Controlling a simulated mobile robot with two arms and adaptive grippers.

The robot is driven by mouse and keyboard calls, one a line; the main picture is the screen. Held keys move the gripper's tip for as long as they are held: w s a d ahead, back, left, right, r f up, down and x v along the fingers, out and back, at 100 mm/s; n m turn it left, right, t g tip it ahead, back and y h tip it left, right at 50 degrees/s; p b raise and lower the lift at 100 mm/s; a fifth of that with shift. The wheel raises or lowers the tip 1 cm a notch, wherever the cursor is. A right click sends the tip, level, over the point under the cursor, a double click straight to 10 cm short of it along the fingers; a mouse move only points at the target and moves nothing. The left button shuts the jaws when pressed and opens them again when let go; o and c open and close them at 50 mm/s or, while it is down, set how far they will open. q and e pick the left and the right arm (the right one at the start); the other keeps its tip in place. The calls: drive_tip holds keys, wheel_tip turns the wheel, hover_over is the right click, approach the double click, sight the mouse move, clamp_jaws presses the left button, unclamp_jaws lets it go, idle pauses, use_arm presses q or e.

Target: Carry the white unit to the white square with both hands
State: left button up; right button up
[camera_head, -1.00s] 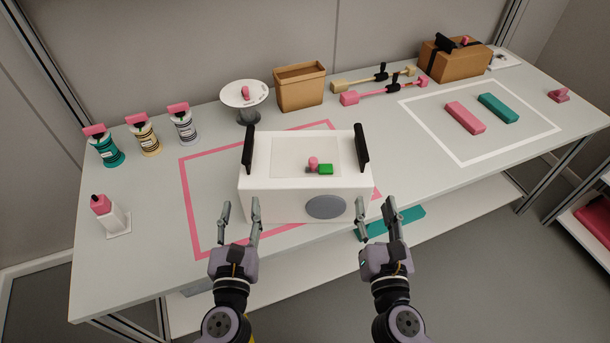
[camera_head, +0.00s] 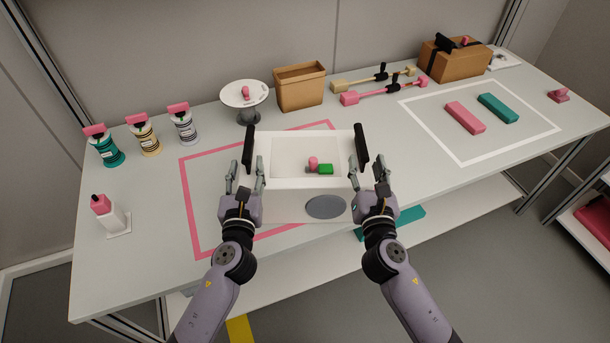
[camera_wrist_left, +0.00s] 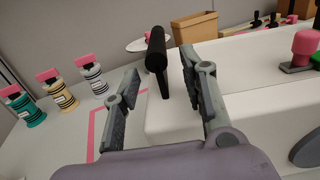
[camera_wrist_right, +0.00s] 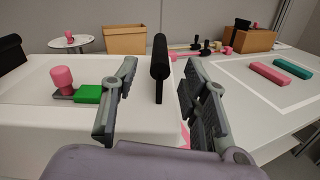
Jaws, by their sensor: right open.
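The white unit (camera_head: 300,203) sits on the table, partly over the pink square outline (camera_head: 190,204). It has a black handle on each side, a grey disc on its front, and a pink knob and green block on top. My left gripper (camera_head: 246,176) is open just in front of the left handle (camera_head: 248,148), which shows between its fingers in the left wrist view (camera_wrist_left: 156,55). My right gripper (camera_head: 368,175) is open just in front of the right handle (camera_head: 361,148), which lies between its fingers in the right wrist view (camera_wrist_right: 160,60). The white square outline (camera_head: 420,121) is at the right.
Pink (camera_head: 465,117) and teal (camera_head: 498,108) blocks lie inside the white square. Pink-topped bottles (camera_head: 146,137) stand at the left. A round stand (camera_head: 245,97), brown bin (camera_head: 300,88), bar tools (camera_head: 385,86) and brown box (camera_head: 455,62) line the back.

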sight(247, 151)
use_arm(q)
drive_tip(key=w, duration=0.5)
drive_tip(key=shift+w+a, duration=0.1)
drive_tip(key=shift+w, duration=0.3)
use_arm(e)
drive_tip(key=w, duration=0.6)
use_arm(q)
drive_tip(key=shift+c, duration=0.5)
use_arm(e)
drive_tip(key=shift+s+a, duration=0.1)
drive_tip(key=shift+c, duration=0.5)
use_arm(q)
clamp_jaws()
use_arm(e)
clamp_jaws()
use_arm(q)
drive_tip(key=shift+a, duration=0.15)
drive_tip(key=shift+w+r, duration=0.1)
drive_tip(key=shift+r, duration=0.15)
use_arm(e)
drive_tip(key=shift+r, duration=0.2)
